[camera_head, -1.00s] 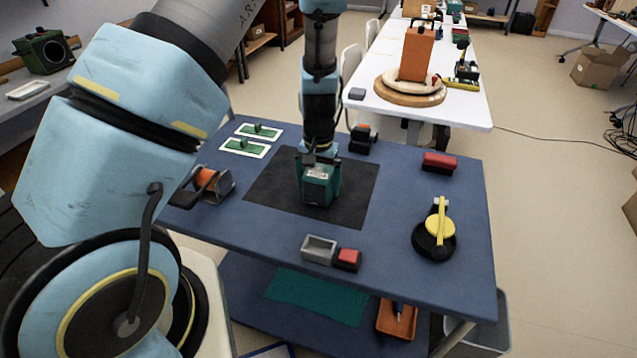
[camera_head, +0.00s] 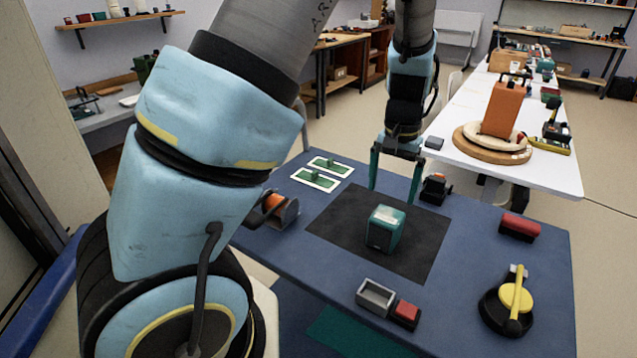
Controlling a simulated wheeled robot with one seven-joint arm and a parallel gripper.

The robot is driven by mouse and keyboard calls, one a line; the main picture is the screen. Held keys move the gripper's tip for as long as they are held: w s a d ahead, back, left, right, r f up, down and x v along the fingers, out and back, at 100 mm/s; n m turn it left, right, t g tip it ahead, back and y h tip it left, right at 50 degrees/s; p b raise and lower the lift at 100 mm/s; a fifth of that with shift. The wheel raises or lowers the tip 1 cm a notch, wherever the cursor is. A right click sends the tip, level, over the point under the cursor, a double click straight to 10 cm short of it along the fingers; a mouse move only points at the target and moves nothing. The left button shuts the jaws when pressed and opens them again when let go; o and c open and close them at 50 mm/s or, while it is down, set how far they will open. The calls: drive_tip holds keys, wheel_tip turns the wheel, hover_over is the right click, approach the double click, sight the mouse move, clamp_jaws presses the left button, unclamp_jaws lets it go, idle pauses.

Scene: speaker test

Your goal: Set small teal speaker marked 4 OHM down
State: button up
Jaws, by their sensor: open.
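The small teal speaker (camera_head: 385,229) stands upright on the black mat (camera_head: 425,232) on the blue table. A pale label shows on its top, too small to read. My gripper (camera_head: 393,194) is open and empty above and behind the speaker. Its two teal fingers point down, apart from each other, and the speaker is not between them.
A grey open box (camera_head: 375,297) and a red block (camera_head: 405,314) sit at the table's front. A black and yellow tool (camera_head: 510,300) and a red block (camera_head: 519,227) are at the right. White-framed green cards (camera_head: 316,179) lie at the back left. An orange-and-black item (camera_head: 434,188) stands near my gripper.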

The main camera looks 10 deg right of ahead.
drive_tip(key=s+a+r+n, duration=0.1)
drive_tip(key=a+r+n, duration=0.2)
drive_tip(key=a, duration=1.1)
drive_tip(key=s+a+r+n+t, duration=0.1)
drive_tip(key=s+a+r+n, duration=0.1)
drive_tip(key=a, duration=1.3)
drive_tip(key=shift+s+r+n+t, duration=0.2)
drive_tip(key=shift+r+n+t, duration=0.1)
drive_tip(key=shift+r+n, duration=0.5)
